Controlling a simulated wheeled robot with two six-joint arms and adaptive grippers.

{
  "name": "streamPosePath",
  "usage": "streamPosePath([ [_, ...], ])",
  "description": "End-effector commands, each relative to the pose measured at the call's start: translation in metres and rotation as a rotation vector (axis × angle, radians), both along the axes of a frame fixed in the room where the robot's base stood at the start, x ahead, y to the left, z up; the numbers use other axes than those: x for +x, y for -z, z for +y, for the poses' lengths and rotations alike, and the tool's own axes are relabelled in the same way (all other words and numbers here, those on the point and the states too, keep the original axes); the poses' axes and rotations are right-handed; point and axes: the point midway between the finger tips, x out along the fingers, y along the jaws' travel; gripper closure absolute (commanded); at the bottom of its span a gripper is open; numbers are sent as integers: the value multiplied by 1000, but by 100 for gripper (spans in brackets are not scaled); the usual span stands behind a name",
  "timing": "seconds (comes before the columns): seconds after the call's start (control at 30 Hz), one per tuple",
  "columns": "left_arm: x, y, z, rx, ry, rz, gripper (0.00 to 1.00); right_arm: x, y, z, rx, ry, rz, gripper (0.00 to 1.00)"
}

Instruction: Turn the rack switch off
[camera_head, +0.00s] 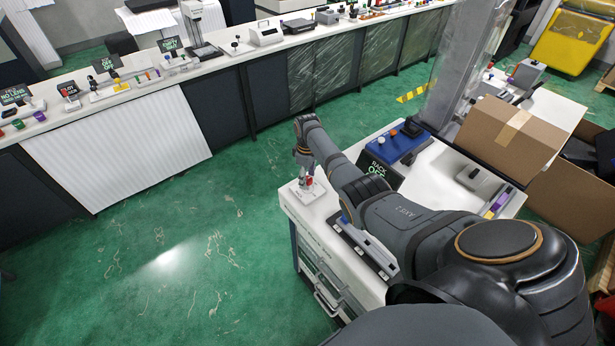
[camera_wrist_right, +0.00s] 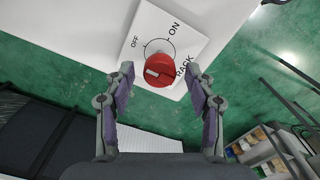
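The rack switch is a red rotary knob (camera_wrist_right: 160,70) on a white plate (camera_wrist_right: 190,48) marked OFF, ON and RACK. A pale mark shows on the knob; I cannot tell for sure which label it points to. In the head view the red knob (camera_head: 308,181) sits at the left corner of the white cabinet top. My right gripper (camera_head: 304,168) is above the switch, pointing down. In the wrist view my right gripper (camera_wrist_right: 160,72) is open, with one finger on each side of the knob and gaps to it. My left gripper is not in view.
A dark sign reading RACK OFF (camera_head: 380,172) stands behind the switch on the cabinet (camera_head: 428,178). A blue box with buttons (camera_head: 398,142) and a cardboard box (camera_head: 510,135) are to the right. A long counter (camera_head: 225,60) stands at the back, with open green floor before it.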

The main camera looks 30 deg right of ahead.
Motion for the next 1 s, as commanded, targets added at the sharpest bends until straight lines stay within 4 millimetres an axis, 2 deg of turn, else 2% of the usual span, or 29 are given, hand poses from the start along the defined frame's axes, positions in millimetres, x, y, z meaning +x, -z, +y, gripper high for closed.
streamPosePath([
  [0.2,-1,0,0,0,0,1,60,0,0,-1,-1,1,1,44],
  [0.3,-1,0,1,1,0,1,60,1,-7,-1,-1,1,-2,44],
  [0.37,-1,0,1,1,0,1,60,1,-16,-1,-2,1,-3,44],
  [0.7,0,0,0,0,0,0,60,1,-95,-1,-2,1,-3,44],
  [0.83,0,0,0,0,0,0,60,1,-112,0,-1,0,-1,44],
  [1.0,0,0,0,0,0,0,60,0,-120,0,-1,0,1,44],
])
